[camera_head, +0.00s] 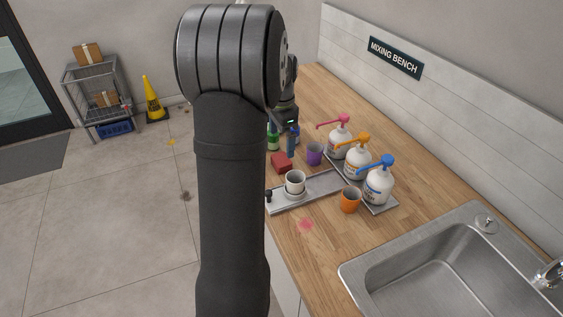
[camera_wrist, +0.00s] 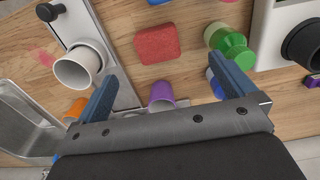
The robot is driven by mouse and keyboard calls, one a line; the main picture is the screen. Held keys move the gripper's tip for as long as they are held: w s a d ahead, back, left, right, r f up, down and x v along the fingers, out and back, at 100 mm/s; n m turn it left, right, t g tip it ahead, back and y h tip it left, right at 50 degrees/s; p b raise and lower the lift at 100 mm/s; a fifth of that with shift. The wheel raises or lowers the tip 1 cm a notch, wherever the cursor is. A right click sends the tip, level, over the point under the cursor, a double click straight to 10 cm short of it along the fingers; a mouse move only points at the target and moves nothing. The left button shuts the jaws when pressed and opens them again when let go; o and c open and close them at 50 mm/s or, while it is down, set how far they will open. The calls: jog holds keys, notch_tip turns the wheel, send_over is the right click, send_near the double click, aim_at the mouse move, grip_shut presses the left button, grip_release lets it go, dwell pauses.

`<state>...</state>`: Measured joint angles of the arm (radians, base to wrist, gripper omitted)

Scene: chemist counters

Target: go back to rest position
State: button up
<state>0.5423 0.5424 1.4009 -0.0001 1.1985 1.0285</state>
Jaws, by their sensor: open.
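My gripper (camera_wrist: 166,88) is open, with its two blue fingers spread wide and nothing held between them. It also shows in the head view (camera_head: 292,142) over the counter, near the green bottle (camera_head: 273,137). The purple cup (camera_wrist: 161,92) appears in the gap between the fingers in the wrist view. It stands on the wooden counter, apart from the fingers as far as I can tell. My own arm covers the left part of the counter in the head view.
A red block (camera_head: 281,162), a white cup (camera_head: 295,183) on a grey device and an orange cup (camera_head: 350,199) stand nearby. Three pump bottles (camera_head: 357,163) stand on a tray towards the wall. A sink (camera_head: 430,265) is at the front right. The counter's far end is clear.

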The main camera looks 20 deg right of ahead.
jog(key=shift+r, duration=0.1)
dwell(0.3)
notch_tip(320, 180, up, 10)
dwell(0.4)
jog(key=c, duration=0.3)
